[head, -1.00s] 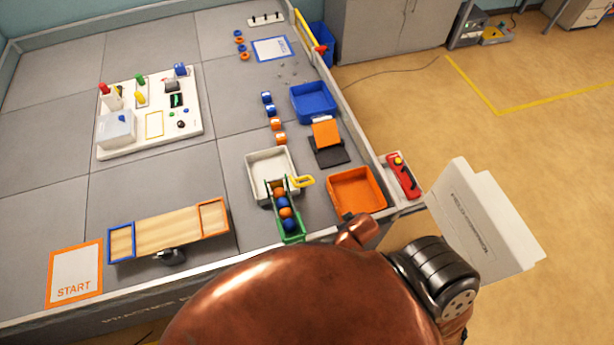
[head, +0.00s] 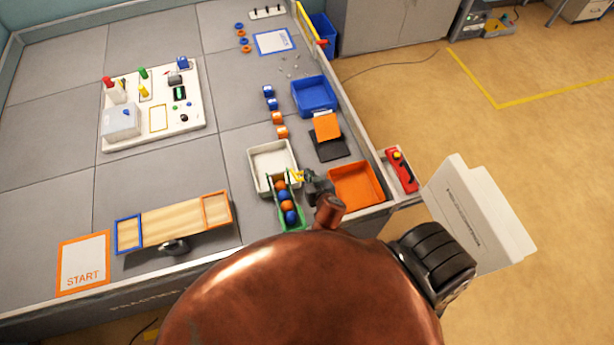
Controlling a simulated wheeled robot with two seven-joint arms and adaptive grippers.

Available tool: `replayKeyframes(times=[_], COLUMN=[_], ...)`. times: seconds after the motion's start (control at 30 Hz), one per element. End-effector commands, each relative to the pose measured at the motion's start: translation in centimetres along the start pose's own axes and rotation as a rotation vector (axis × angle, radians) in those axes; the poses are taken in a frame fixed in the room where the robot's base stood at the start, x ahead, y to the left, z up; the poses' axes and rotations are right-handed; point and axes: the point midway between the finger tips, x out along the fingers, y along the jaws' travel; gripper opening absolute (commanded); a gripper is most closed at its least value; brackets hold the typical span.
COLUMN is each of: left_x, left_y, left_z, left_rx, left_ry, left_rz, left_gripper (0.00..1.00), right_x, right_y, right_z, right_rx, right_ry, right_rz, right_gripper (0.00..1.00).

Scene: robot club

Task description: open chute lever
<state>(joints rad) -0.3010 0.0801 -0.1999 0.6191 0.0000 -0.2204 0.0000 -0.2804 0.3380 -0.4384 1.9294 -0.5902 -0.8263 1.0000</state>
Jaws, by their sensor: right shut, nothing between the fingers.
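The green chute (head: 292,226) holds a row of orange and blue balls (head: 285,205). Its upper end reaches over the front of a white tray (head: 258,157). The yellow chute lever (head: 297,176) is at that upper end, and only part of it shows. My right gripper (head: 307,181) is dark and shut, with nothing held. Its tips are right beside the lever and hide part of it; I cannot tell whether they touch. My left gripper is not in view.
An orange tray (head: 379,199) stands close to the right of my right gripper. A blue tray (head: 334,100) and an orange-and-black item (head: 327,127) are farther back. A beam with a blue and an orange end (head: 172,222) stands to the left.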

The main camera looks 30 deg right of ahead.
Motion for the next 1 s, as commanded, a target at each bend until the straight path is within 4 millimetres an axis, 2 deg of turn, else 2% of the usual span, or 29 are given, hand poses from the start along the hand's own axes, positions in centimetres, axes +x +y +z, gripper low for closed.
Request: replayKeyframes(times=[0.1, 0.2, 0.3, 0.5, 1.0], left_x=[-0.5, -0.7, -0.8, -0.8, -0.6], left_y=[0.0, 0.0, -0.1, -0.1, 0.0], left_z=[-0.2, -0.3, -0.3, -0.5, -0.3], left_rx=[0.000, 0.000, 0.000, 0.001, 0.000], left_ry=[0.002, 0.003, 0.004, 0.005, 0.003], left_rz=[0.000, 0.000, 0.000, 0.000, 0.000], left_gripper=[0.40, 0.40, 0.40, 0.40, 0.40], right_x=[2.6, 4.3, 4.4, 4.8, 4.9], right_y=[0.0, 0.1, 0.1, 0.1, -0.1], right_z=[-0.1, 0.1, 2.1, 3.7, 4.1], right_rx=[-0.003, -0.003, -0.001, 0.000, 0.000], right_ry=[0.000, -0.001, -0.006, -0.003, 0.000], right_rz=[0.001, 0.002, 0.002, 0.001, -0.001], right_gripper=[0.00, 0.00, 0.00, 0.00, 0.00])
